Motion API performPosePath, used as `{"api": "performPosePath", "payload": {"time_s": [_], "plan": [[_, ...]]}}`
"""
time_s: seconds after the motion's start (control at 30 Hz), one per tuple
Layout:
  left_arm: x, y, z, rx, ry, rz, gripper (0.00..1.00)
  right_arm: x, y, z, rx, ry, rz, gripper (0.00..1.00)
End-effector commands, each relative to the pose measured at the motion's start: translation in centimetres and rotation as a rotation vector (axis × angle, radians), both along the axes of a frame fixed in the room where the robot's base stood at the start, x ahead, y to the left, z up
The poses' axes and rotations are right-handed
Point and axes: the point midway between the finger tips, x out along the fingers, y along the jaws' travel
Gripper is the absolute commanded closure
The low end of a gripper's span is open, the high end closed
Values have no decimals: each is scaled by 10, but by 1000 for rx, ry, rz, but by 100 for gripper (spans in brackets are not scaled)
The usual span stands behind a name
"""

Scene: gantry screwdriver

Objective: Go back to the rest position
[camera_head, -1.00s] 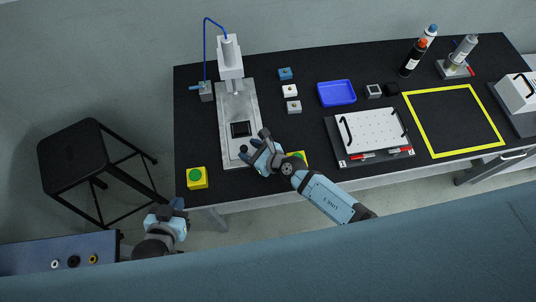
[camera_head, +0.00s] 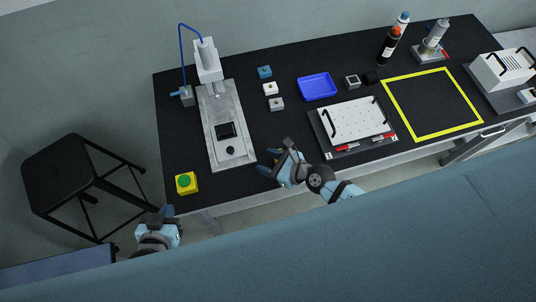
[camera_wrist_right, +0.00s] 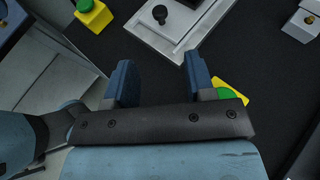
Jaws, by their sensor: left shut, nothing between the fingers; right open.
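My right gripper (camera_head: 273,163) is open and empty above the front edge of the black bench, just right of the grey screwdriver gantry's base plate (camera_head: 240,153). In the right wrist view its two blue fingers (camera_wrist_right: 160,84) stand apart. A yellow block with a green button (camera_wrist_right: 230,92) shows behind the right finger there, partly hidden. My left gripper (camera_head: 158,222) is low at the left, off the front of the bench, in front of the other yellow block with a green button (camera_head: 187,183). It is shut and empty.
A blue tray (camera_head: 317,87), small blocks (camera_head: 270,89) and a white perforated plate (camera_head: 357,121) lie on the bench. A yellow square outline (camera_head: 433,135) is at the right. A black stool (camera_head: 62,172) stands at the left.

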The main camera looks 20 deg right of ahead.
Motion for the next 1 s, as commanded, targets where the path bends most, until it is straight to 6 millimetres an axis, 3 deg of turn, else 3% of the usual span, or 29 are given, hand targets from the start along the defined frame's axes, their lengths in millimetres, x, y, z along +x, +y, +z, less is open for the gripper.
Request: {"api": "performPosePath", "payload": {"time_s": [0.3, 0.47, 0.73, 1.0], "plan": [[0, -1, 0, -2, 1, -1, 100, 0, 0, 1, 10, 5, -6, 50], [0, -1, 1, -2, 0, -1, 100, -1, -1, 14, 208, 103, -123, 50], [0, -1, 2, -2, -1, -1, 100, -5, -37, 49, 1031, 541, -616, 50], [0, -1, 3, -1, -3, 0, 100, -30, -86, 42, 1885, 1037, -1123, 50]]}}
